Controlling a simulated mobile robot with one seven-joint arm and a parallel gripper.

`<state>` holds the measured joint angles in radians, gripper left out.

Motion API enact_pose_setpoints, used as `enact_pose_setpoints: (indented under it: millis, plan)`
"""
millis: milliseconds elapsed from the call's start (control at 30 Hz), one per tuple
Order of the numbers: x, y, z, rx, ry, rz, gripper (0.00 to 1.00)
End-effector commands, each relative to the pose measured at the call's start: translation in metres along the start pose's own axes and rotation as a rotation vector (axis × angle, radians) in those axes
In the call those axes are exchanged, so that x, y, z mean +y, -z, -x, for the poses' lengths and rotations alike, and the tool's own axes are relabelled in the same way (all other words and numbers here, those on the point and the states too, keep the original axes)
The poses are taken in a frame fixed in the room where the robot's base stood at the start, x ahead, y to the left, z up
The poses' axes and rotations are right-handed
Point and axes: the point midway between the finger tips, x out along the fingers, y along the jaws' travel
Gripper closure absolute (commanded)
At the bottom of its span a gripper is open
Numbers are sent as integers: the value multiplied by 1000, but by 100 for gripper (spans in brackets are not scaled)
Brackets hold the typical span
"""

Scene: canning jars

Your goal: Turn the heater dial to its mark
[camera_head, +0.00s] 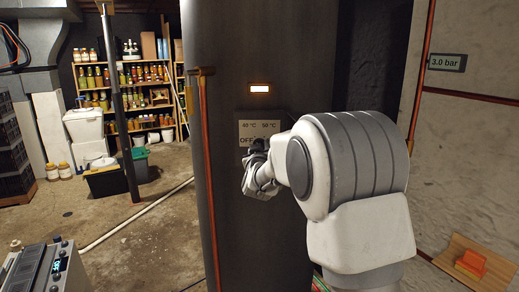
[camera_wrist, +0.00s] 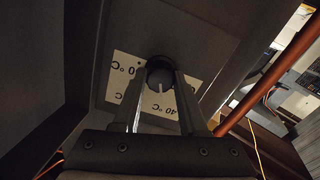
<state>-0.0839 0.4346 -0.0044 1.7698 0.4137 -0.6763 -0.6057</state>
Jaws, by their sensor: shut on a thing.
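The heater is a tall dark grey cylinder (camera_head: 228,200) with a white dial plate (camera_head: 259,129) reading 40 °C, 50 °C and OFF in the head view. My gripper (camera_head: 257,160) reaches the plate and hides the dial there. In the wrist view the dark round dial (camera_wrist: 160,70) sits between the two fingers of my gripper (camera_wrist: 160,80), which is shut on it. Its pale pointer line points down in that picture. The plate (camera_wrist: 150,103) appears upside down, with 40 °C at lower right. Other labels are partly covered by the fingers.
A lit lamp (camera_head: 260,89) is above the plate. A copper pipe (camera_head: 208,180) runs down the heater's left side. A 3.0 bar display (camera_head: 447,62) is on the right wall. Shelves of jars (camera_head: 120,75) stand behind left. A boxy device (camera_head: 45,268) is at lower left.

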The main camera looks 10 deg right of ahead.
Motion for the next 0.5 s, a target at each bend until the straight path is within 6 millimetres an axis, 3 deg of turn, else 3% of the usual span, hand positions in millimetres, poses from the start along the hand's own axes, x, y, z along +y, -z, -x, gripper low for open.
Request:
enact_pose_setpoints:
  millis: [500]
  plan:
    - [-2,0,0,-1,2,493,100]
